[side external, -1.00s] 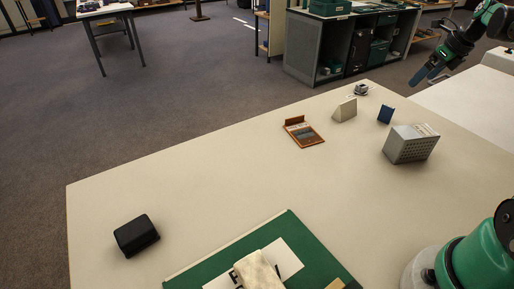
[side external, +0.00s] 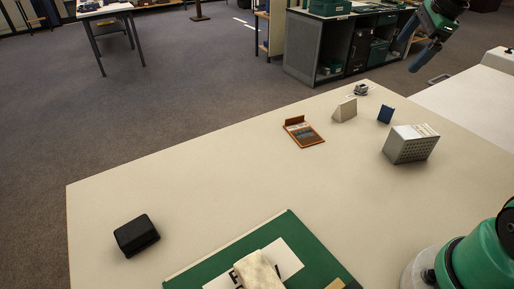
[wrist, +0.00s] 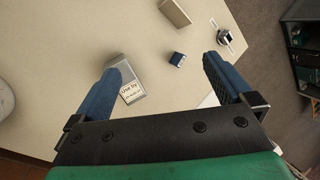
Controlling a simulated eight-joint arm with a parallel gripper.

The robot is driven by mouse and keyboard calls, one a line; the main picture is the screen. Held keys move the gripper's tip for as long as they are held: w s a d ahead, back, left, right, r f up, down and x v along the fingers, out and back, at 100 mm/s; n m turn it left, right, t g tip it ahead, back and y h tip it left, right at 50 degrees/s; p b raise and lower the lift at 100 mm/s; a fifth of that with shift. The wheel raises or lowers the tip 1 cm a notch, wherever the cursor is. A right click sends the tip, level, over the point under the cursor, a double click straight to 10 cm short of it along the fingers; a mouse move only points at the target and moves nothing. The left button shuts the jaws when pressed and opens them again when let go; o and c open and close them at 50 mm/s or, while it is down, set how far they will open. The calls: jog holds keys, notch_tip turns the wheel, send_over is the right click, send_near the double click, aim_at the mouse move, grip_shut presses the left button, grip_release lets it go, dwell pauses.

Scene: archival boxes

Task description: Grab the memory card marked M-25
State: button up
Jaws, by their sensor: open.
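A small blue block-like piece (side external: 385,115) stands on the table behind a grey perforated box; in the wrist view it (wrist: 177,59) has a pale patch on top. I cannot read M-25 on it or on anything else, so I cannot tell for sure which thing is the memory card. My gripper (side external: 408,54) is high above the far end of the table, with its blue fingers spread and empty. In the wrist view my gripper's fingertips (wrist: 166,58) are wide apart, with the blue piece showing between them, well below.
The grey box (side external: 408,146) carries a label (wrist: 131,92) beginning "Use by". A cream wedge (side external: 345,110), a small grey device (side external: 361,90) and a brown tray (side external: 303,133) stand nearby. A black case (side external: 136,236) and green folder (side external: 310,245) are nearer the camera. Mid-table is clear.

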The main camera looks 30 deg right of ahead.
jog(key=a+f+n, duration=0.3)
jog(key=a+n, duration=0.8)
jog(key=shift+s+t, duration=0.15)
jog(key=shift+t, duration=0.25)
jog(key=s+a+f+n, duration=0.1)
jog(key=a+f+n, duration=0.1)
jog(key=a+n, duration=0.1)
jog(key=s+a+f+n+t, duration=0.1)
jog(key=a+n, duration=0.2)
jog(key=n, duration=0.2)
jog(key=s+a+f+n, duration=0.1)
jog(key=a+f+n, duration=0.1)
jog(key=n, duration=0.3)
jog(key=shift+s+a+f+t, duration=0.3)
jog(key=shift+s+a, duration=0.05)
jog(key=shift+a, duration=0.3)
jog(key=shift+c, duration=0.7)
jog(key=shift+s+a+f+n, duration=0.15)
jog(key=shift+a+f+n, duration=0.05)
jog(key=shift+n, duration=0.2)
jog(key=c, duration=0.3)
jog(key=shift+c, duration=1.4)
